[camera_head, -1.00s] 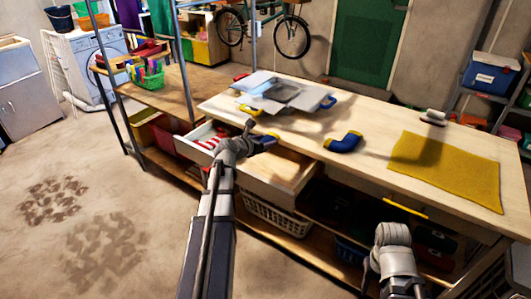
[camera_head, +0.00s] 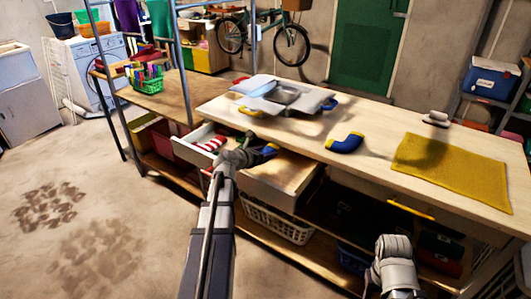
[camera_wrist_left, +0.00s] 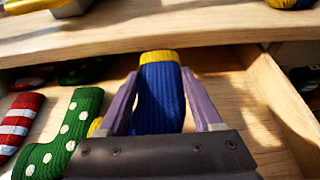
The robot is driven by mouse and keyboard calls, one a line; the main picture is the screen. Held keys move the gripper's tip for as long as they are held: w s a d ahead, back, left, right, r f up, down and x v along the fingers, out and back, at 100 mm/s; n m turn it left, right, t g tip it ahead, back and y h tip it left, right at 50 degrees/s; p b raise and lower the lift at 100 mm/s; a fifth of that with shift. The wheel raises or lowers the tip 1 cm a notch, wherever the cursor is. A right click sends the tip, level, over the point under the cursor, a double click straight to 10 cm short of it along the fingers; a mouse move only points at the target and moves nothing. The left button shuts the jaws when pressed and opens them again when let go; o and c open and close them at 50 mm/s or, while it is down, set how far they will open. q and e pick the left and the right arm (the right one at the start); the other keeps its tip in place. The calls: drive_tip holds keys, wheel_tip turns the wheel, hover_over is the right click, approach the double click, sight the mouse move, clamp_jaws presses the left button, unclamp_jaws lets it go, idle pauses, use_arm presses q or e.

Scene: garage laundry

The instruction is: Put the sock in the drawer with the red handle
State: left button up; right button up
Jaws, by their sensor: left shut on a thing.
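My left gripper (camera_wrist_left: 160,105) is shut on a blue ribbed sock with a yellow band (camera_wrist_left: 158,95). It holds the sock at the opening of a pulled-out wooden drawer, below the worktop edge. In the head view my left gripper (camera_head: 262,152) hides most of the sock. The drawer (camera_head: 285,178) stands open under the worktop. A red-and-white striped sock (camera_wrist_left: 18,122) and a green sock with white dots (camera_wrist_left: 62,135) lie left of the gripper. Another blue-and-yellow sock (camera_head: 345,143) lies on the worktop. No red handle can be made out clearly. Only part of my right arm shows.
A yellow handle (camera_head: 411,209) is on the bench's right front. A white basket (camera_head: 278,218) stands below the open drawer. An iron-like object (camera_head: 436,118) stands behind the mat.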

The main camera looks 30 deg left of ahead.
use_arm(q)
drive_tip(key=shift+f, duration=0.2)
drive_tip(key=o, duration=1.4)
drive_tip(key=shift+r, duration=0.1)
drive_tip(key=shift+c, duration=0.2)
drive_tip(key=shift+r+p, duration=0.55)
drive_tip(key=shift+p+v, duration=2.35)
drive_tip(key=shift+v, duration=3.7)
